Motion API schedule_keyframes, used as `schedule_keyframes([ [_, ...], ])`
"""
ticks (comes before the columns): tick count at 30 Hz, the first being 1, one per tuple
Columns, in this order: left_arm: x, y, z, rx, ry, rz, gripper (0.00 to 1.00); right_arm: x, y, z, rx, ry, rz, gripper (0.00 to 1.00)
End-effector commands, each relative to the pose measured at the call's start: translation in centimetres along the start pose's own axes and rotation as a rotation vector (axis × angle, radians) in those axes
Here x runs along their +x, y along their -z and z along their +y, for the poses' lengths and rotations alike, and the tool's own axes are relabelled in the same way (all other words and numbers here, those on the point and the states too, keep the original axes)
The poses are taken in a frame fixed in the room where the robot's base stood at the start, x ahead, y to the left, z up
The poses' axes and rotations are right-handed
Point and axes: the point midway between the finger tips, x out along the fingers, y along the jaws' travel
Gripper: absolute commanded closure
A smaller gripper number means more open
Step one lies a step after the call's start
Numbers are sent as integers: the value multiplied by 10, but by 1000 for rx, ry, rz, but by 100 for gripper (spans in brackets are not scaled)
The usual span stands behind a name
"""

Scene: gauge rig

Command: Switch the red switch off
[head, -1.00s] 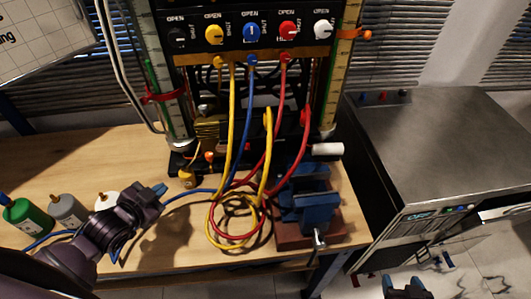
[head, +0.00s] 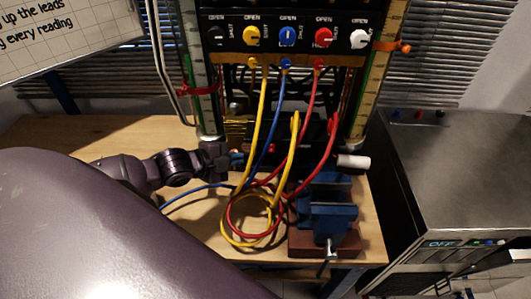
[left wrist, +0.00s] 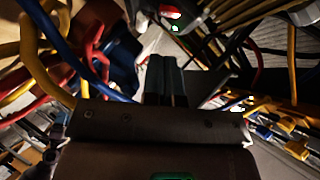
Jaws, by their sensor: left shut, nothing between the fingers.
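My left gripper (head: 226,155) reaches in from the left, low in front of the gauge rig, beside the hanging cables. Its closed, empty fingers also show in the left wrist view (left wrist: 165,78). A small red-lit part (left wrist: 170,12), which may be the red switch, shows beyond the fingertips in the left wrist view, with a green light (left wrist: 174,28) just below it. The fingers look apart from it. Its setting is too small to read. In the head view the area at the fingertips is dark and partly hidden by the gripper. My right gripper is out of view.
Yellow, blue and red cables (head: 262,130) hang close right of the gripper. A blue vise (head: 327,205) stands on the wooden bench (head: 215,250). A red knob (head: 323,37) sits in the upper panel's row. A metal cabinet (head: 455,150) stands right.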

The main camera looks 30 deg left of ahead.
Motion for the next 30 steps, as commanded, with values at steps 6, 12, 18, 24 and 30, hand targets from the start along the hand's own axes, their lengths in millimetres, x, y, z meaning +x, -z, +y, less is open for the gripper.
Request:
schedule_keyframes([
  [6,4,0,0,-1,1,0,100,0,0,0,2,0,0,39],
  [12,26,0,-1,-3,3,1,100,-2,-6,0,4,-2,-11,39],
  [18,59,0,-1,-4,2,1,100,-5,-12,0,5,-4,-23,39],
  [24,86,0,-1,-3,2,0,100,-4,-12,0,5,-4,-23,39],
  [30,99,0,0,-2,1,0,100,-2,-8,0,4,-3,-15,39],
])
